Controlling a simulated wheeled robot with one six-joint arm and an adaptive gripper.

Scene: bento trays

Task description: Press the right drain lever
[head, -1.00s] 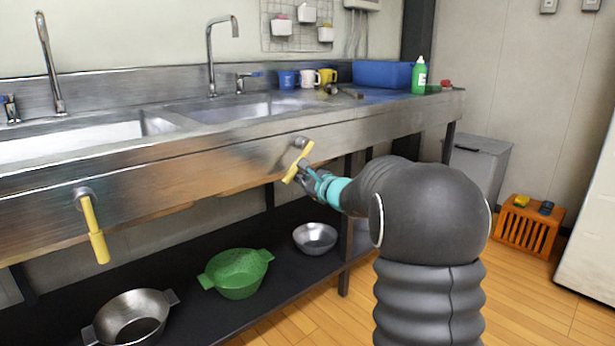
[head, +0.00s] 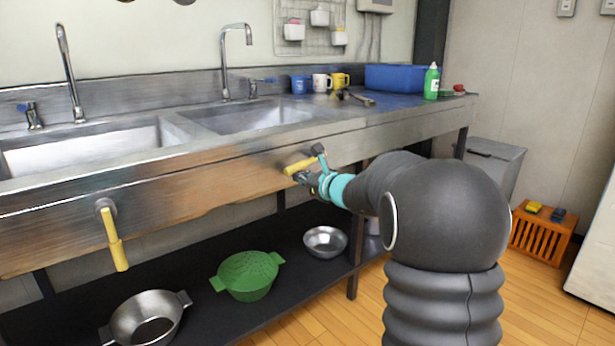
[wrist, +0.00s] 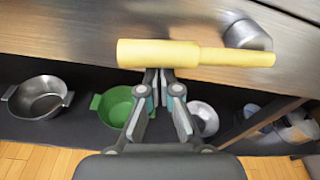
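The right drain lever (head: 302,165) has a yellow handle on a metal pivot at the front panel of the steel sink. It points left from the pivot, close to level in the wrist view (wrist: 195,53). My gripper (head: 304,178) is at the lever's free half. In the wrist view my fingertips (wrist: 159,76) are together, just under the handle's thick end and at or against its lower side; exact contact is hard to tell. Nothing shows between the fingers. The left drain lever (head: 113,240) hangs down on the same panel, away from my gripper.
A table leg (head: 354,275) stands near my arm. Mugs, a blue bin (head: 397,77) and a green bottle (head: 432,82) stand on the counter.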

